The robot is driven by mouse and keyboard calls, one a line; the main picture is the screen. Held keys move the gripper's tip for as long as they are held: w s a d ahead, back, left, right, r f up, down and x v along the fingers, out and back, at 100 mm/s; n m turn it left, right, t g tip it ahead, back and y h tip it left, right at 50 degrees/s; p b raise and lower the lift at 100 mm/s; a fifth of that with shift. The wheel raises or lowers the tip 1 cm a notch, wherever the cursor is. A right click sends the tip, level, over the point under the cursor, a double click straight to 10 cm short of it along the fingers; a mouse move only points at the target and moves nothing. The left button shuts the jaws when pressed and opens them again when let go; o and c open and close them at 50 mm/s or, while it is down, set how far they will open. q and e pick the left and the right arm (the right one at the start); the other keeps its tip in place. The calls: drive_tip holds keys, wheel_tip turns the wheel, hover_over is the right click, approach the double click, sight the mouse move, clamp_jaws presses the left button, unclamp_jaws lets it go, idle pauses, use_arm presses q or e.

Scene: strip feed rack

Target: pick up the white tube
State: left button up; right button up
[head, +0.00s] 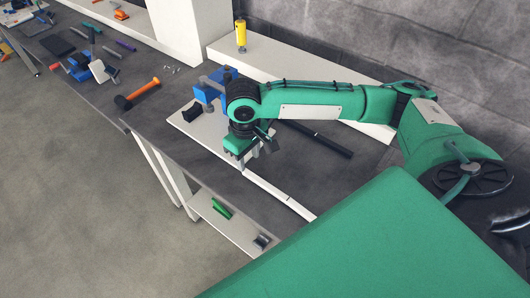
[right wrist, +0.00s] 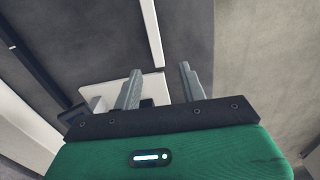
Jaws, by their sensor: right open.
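The white tube (head: 280,193) is a long thin bar lying along the front edge of the dark bench. In the right wrist view the white tube (right wrist: 151,33) runs down from the top edge, and its near end lies between the lines of my fingers. My right gripper (head: 257,160) is above the bench near the tube's far end. It is open and empty, with both fingers (right wrist: 160,72) apart. Whether the fingers are at the tube's height I cannot tell. My left gripper is in neither view.
A white board (head: 186,121) carries a blue fixture (head: 207,92) beside my right gripper. A black bar (head: 318,139) lies behind, before a white ledge with a yellow cylinder (head: 241,35). An orange-handled hammer (head: 140,92) and other tools lie left. A lower shelf holds a green item (head: 222,208).

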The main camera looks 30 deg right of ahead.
sight(250, 174)
drive_tip(key=shift+w+d+f, duration=0.1)
drive_tip(key=shift+w+f, duration=0.1)
drive_tip(key=shift+f, duration=0.95)
drive_tip(key=shift+f+p, duration=0.85)
drive_tip(key=shift+f, duration=0.1)
wheel_tip(250, 174, down, 3)
drive_tip(key=shift+d+r+p, duration=0.1)
drive_tip(key=shift+r+p, duration=0.05)
drive_tip(key=shift+p, duration=0.2)
drive_tip(key=shift+w+f, duration=0.1)
drive_tip(key=shift+f, duration=0.35)
drive_tip(key=c, duration=0.7)
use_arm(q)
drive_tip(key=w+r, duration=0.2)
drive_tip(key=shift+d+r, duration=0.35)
use_arm(e)
clamp_jaws()
